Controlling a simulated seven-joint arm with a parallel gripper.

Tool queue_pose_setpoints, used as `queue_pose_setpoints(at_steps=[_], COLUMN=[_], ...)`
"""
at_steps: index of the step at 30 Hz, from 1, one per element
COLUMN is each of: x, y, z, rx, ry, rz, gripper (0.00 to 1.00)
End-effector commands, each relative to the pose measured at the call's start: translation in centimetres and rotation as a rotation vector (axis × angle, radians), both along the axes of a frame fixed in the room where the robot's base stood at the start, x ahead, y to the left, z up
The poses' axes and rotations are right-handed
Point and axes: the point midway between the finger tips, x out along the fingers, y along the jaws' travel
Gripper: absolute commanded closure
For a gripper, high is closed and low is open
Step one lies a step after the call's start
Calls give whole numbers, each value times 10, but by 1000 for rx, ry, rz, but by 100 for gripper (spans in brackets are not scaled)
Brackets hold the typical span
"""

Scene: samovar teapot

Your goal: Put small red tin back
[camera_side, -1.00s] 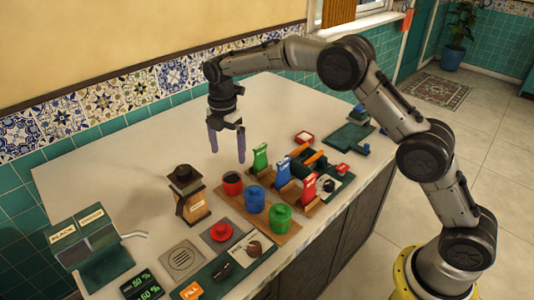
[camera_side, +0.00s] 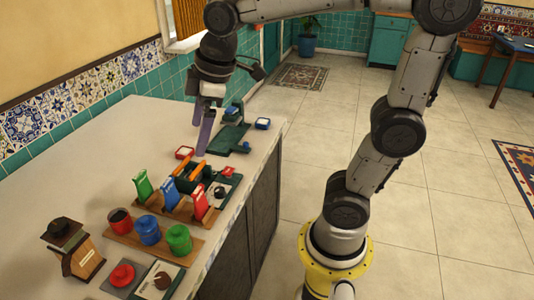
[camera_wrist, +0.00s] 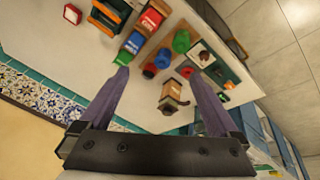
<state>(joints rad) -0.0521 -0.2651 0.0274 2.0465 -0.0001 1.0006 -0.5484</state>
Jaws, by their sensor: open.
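A small square red tin (camera_side: 184,153) with a pale top sits on the counter near its far end, beside the dark green rack with orange bars. It also appears to be the red piece (camera_wrist: 72,14) at the upper left of the wrist view. A smaller red piece (camera_side: 228,171) lies by the dark tray to its right. My gripper (camera_side: 201,140) is open and empty above the counter, close to the red tin in the side view; its height over it is hard to tell. In the wrist view my gripper (camera_wrist: 158,75) has nothing between its purple fingers.
A dark green stand (camera_side: 232,138) and a small blue tin (camera_side: 263,124) are at the far end. Green, blue and red packets (camera_side: 170,192) stand nearer, with red, blue and green canisters (camera_side: 179,239) on a board. A wooden box (camera_side: 75,252) stands left. The back counter strip is clear.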

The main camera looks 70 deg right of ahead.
Motion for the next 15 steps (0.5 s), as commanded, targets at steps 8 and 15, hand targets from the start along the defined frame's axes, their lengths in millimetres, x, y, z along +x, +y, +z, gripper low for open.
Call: queue_pose_setpoints(at_steps=[8,15], x=[-101,-131], y=[-13,-15], z=[-24,-43], rx=[154,221], ry=[-114,-151], rz=[-401,-548], gripper=[3,3])
